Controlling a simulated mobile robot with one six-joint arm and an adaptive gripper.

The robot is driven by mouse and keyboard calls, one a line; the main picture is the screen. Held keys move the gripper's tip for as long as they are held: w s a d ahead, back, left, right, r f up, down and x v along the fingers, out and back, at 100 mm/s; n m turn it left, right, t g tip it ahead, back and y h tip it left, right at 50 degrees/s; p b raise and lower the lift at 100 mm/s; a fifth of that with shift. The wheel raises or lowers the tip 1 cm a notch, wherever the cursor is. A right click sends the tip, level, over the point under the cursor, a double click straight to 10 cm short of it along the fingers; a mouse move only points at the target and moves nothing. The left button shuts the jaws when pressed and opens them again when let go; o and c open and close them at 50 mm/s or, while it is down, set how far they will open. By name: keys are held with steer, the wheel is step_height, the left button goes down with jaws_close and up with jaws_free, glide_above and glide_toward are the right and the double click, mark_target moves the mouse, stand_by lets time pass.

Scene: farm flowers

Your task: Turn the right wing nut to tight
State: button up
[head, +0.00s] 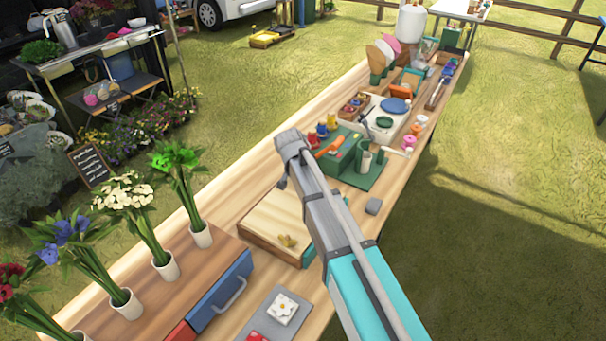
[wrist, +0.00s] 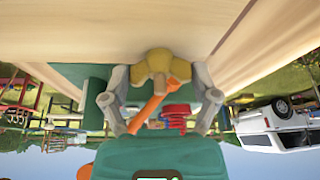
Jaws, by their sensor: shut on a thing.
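A brass-yellow wing nut (wrist: 156,62) shows in the wrist view between the fingertips of my gripper (wrist: 158,80), which is shut on it. A second look from the head view shows a brass wing nut (head: 288,241) near the front edge of a pale wooden press board (head: 266,218). Only a small dark part of my gripper (head: 282,183) shows there, below the end of my arm at the board's far edge. My arm hides the board's right side. I cannot tell how tight either nut is.
A green stand (head: 365,176) with tools lies beyond my arm. A blue drawer (head: 222,290) and white vases of flowers (head: 201,236) stand to the left. A grey tray with a white tile (head: 283,308) is in front. A small grey block (head: 373,206) lies right.

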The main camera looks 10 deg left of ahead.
steer(key=shift+s+m+g+h, duration=0.1)
steer(key=shift+m+g+h, duration=0.4)
steer(key=shift+m, duration=1.25)
steer(key=shift+m+g+h, duration=0.2)
steer(key=shift+m+h, duration=0.5)
steer(key=shift+m, duration=1.05)
steer(key=shift+d+m+g+h, duration=0.1)
steer(key=shift+m+g+h, duration=0.35)
steer(key=shift+m, duration=1.2)
steer(key=shift+m+g+h, duration=0.25)
steer(key=shift+m+g, duration=0.4)
steer(key=shift+m, duration=1)
steer(key=m+g, duration=0.2)
steer(key=m, duration=0.4)
steer(key=m+g+y, duration=0.1)
steer(key=m, duration=0.2)
steer(key=m+g, duration=0.1)
steer(key=m, duration=0.3)
steer(key=shift+s+g+y, duration=0.1)
steer(key=shift+g+y, duration=0.2)
steer(key=shift+y, duration=0.1)
steer(key=o, duration=1)
